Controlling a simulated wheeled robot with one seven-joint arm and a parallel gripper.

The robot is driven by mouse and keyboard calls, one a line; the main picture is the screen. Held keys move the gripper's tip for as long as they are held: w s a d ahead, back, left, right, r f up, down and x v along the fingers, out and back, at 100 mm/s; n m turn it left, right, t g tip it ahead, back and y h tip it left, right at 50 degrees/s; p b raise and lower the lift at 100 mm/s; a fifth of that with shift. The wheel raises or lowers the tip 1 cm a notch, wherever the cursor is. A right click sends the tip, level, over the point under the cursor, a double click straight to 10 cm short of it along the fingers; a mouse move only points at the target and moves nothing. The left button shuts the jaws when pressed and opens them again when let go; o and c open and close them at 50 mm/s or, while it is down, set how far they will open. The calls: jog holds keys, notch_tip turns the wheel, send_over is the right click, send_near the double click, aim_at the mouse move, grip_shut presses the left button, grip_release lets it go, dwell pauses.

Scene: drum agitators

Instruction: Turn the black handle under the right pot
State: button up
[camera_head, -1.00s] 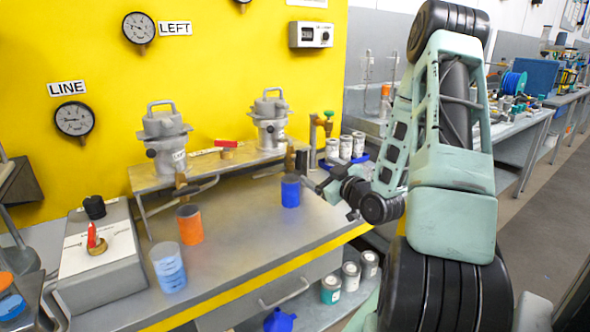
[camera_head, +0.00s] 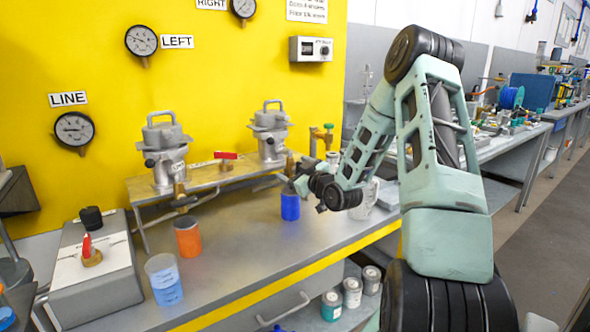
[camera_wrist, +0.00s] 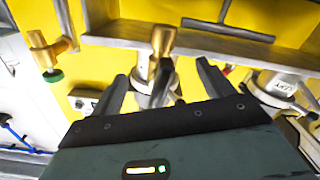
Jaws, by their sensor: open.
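The right pot (camera_head: 270,130) is a grey metal vessel with a top handle on the raised shelf. A brass valve (camera_head: 291,163) hangs below it, and it also shows in the wrist view (camera_wrist: 163,42). My gripper (camera_head: 296,180) is beside this valve, just above the blue cup (camera_head: 290,206). In the wrist view my open gripper (camera_wrist: 163,80) has one finger on each side of the valve's line, with no clear contact. The black handle is not clear; a dark piece between the fingers may be it. The left pot (camera_head: 165,150) stands further left.
An orange cup (camera_head: 187,236) and a clear blue-marked cup (camera_head: 164,279) stand on the bench. A red-handled valve (camera_head: 226,160) sits on the shelf between the pots. A brass valve with a green knob (camera_wrist: 53,75) is close by in the wrist view.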

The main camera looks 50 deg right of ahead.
jog(key=shift+w, duration=0.1)
jog(key=c, duration=1.5)
jog(key=o, duration=1.5)
jog(key=p+v, duration=0.9)
jog(key=v, duration=0.8)
jog(key=shift+s, duration=0.25)
